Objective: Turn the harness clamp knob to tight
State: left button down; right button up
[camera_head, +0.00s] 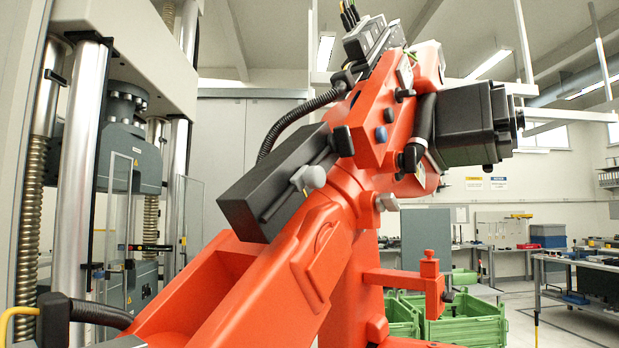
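A large orange industrial arm (325,235) fills the middle of the view. A black corrugated cable harness (284,132) curves along its upper left side to the top of the arm. A round grey knob (311,178) with a dark lever sits at the edge of a black box on the arm. A second grey knob (386,203) and a small blue knob (381,134) are on the orange body. I cannot tell which one is the harness clamp knob, or how far it is turned. Neither of my grippers is in view.
A testing machine with steel columns (84,165) and clear guard panels stands at left. Green crates (465,325) lie behind the orange arm, near an orange bracket (432,283). Workbenches (580,262) stand at right, with open floor in front.

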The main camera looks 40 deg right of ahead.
aim_at(339, 141)
jog(key=l+z, duration=0.1)
jog(key=z, duration=1.4)
